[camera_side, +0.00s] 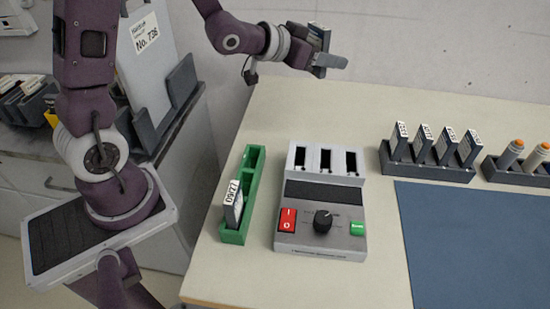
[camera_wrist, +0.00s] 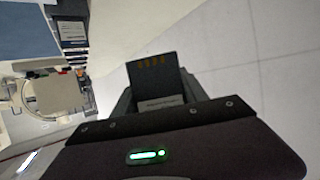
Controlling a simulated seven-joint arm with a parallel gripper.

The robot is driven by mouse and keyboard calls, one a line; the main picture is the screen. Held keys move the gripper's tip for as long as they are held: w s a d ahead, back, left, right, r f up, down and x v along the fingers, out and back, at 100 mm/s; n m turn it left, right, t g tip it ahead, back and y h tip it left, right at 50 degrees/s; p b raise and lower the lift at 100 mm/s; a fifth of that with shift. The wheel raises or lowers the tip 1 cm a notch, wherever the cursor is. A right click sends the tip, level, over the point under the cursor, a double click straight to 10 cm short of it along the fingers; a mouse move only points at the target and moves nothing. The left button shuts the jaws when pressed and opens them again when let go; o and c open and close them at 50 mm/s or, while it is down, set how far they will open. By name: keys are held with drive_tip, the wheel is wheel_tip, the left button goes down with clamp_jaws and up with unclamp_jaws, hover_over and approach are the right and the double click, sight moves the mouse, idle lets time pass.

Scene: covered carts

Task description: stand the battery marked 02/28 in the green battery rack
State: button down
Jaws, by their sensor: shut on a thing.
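My gripper (camera_side: 327,62) is raised above the back edge of the table, high over the charger. It is shut on a dark battery (camera_side: 318,38); in the wrist view this battery (camera_wrist: 155,78) shows gold contacts at its end and a pale label too small to read. The green battery rack (camera_side: 247,232) stands at the table's left side. One dark battery with a white label (camera_side: 234,205) stands in its front part, and its back part looks empty. I cannot make out 02/28 on any battery.
A grey charger (camera_side: 320,190) with three empty-looking slots stands right of the green rack. A dark rack (camera_side: 425,170) holds several labelled batteries. Another dark holder (camera_side: 520,172) has orange-tipped cylinders. A blue mat (camera_side: 475,245) lies at the front right, clear.

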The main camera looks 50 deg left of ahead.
drive_tip(key=s+d+f+m+g+h, duration=0.2)
drive_tip(key=s+m+g+h, duration=0.3)
drive_tip(key=s, duration=0.4)
drive_tip(key=s+d+f+m+g+h, duration=0.1)
drive_tip(key=s+m+g+h, duration=0.2)
drive_tip(key=s+m+h, duration=0.55)
drive_tip(key=f, duration=0.3)
drive_tip(key=s+f+y, duration=0.1)
drive_tip(key=f, duration=0.2)
drive_tip(key=f+n+y, duration=0.1)
drive_tip(key=f, duration=0.3)
drive_tip(key=shift+s, duration=0.25)
drive_tip(key=shift+f, duration=0.15)
drive_tip(key=shift+f, duration=0.5)
drive_tip(key=c, duration=0.6)
unclamp_jaws()
